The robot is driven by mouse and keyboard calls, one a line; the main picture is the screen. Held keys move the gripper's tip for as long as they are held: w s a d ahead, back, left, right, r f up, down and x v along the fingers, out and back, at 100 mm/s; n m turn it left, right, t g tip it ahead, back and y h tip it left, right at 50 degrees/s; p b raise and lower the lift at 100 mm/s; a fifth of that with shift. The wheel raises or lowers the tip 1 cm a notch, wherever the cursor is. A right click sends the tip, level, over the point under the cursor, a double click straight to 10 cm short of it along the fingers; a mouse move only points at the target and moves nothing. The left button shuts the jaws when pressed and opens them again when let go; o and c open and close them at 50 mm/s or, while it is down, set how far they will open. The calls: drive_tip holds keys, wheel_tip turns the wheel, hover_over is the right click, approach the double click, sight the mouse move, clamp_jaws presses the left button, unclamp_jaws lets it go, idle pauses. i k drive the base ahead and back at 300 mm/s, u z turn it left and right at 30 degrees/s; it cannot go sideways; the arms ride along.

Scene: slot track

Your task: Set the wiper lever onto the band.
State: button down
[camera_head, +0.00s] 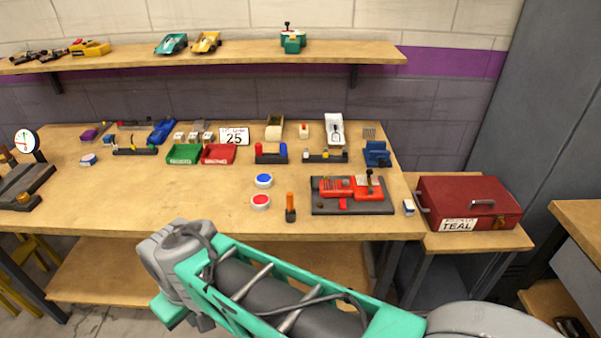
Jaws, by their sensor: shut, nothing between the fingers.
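A dark base plate (325,209) lies at the front right of the workbench. Red parts (335,188) of what looks like an opened controller sit on it. A small dark upright piece with a light top (369,180) stands at its right side; it may be the wiper lever, but it is too small to be sure. I cannot make out the band or whether the lever touches it. A small red piece (343,204) lies at the plate's front. My arm crosses the bottom of the view; my gripper's fingers do not show.
Green (184,154) and red trays (219,154) stand behind. A red toolbox (468,202) is at right.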

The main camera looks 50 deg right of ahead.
sight(369, 172)
drive_tip(key=u, duration=1.1)
drive_tip(key=k, duration=0.6)
drive_tip(key=z, duration=1.2)
